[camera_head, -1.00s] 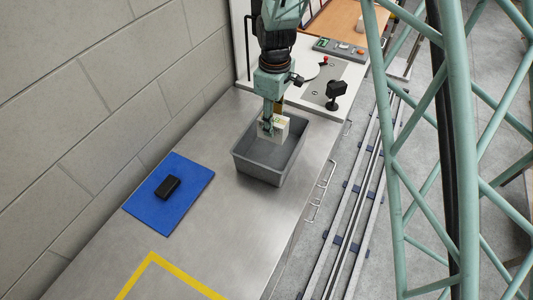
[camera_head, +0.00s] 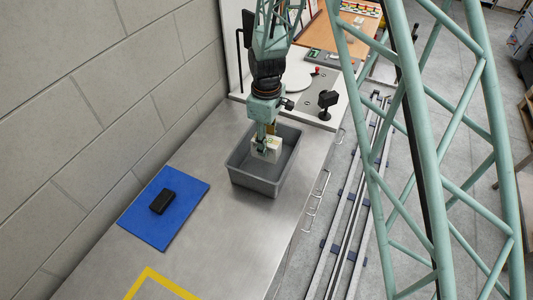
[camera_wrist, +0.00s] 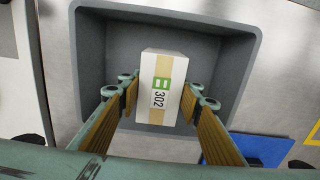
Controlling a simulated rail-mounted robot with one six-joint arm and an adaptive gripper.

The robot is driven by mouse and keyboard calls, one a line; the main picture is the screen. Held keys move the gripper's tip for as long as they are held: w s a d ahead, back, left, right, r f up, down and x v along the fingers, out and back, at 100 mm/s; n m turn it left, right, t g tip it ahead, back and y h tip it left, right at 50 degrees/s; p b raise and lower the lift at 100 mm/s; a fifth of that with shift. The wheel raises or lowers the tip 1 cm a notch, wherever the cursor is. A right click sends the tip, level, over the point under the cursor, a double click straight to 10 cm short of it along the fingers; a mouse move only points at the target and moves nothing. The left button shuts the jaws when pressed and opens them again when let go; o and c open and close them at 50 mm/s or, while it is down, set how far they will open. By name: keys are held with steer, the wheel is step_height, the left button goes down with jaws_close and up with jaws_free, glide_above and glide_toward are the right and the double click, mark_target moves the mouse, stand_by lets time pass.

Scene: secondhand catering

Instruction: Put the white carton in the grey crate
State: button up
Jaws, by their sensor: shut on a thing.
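The white carton (camera_head: 266,150) is held between the fingers of my gripper (camera_head: 262,146), inside the outline of the grey crate (camera_head: 252,182). In the wrist view the carton (camera_wrist: 160,88) shows a green mark and the number 302, with a finger on each side of my gripper (camera_wrist: 160,95). The crate (camera_wrist: 90,60) surrounds the carton on the sides seen there. I cannot tell whether the carton touches the crate floor.
A blue mat (camera_head: 150,225) with a black box-shaped object (camera_head: 162,202) on it lies to the left on the steel counter (camera_head: 225,235). Yellow tape (camera_head: 150,275) marks the front. A black device (camera_head: 328,100) stands behind the crate.

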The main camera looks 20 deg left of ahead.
steer(key=shift+f, duration=0.95)
steer(key=shift+f, duration=0.15)
steer(key=shift+f+p, duration=0.4)
steer(key=shift+f, duration=1.35)
steer(key=shift+f, duration=0.15)
steer(key=o, duration=1.1)
steer(key=shift+r, duration=0.25)
steer(key=shift+r+b, duration=0.9)
steer(key=shift+r, duration=5)
